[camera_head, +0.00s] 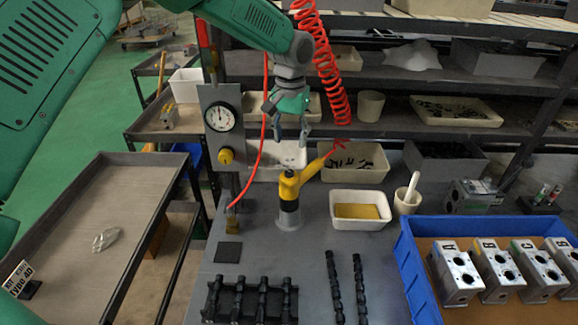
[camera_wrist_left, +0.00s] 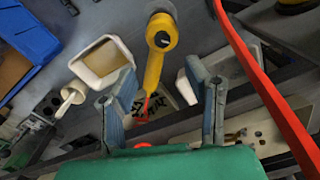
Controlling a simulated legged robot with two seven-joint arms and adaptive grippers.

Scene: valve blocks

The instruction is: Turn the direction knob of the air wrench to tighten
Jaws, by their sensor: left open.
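The yellow air wrench (camera_head: 289,187) stands upright in a round base on the grey bench, with its handle slanting up to the right toward the red coiled hose. In the left wrist view the wrench (camera_wrist_left: 155,65) shows from above, with a dark round knob (camera_wrist_left: 162,39) on its head; which way the knob is set is too small to tell. My left gripper (camera_head: 291,136) is open and empty above the wrench, apart from it. Its two spread fingers also show in the left wrist view (camera_wrist_left: 158,82), with the wrench handle seen between them. My right gripper is out of view.
A red coiled hose (camera_head: 328,65) hangs right beside my left gripper. A gauge panel (camera_head: 221,125) with a yellow knob stands to the left. A white tray (camera_head: 361,223), a mortar (camera_head: 407,204) and a blue crate (camera_head: 414,274) of lettered valve blocks lie to the right.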

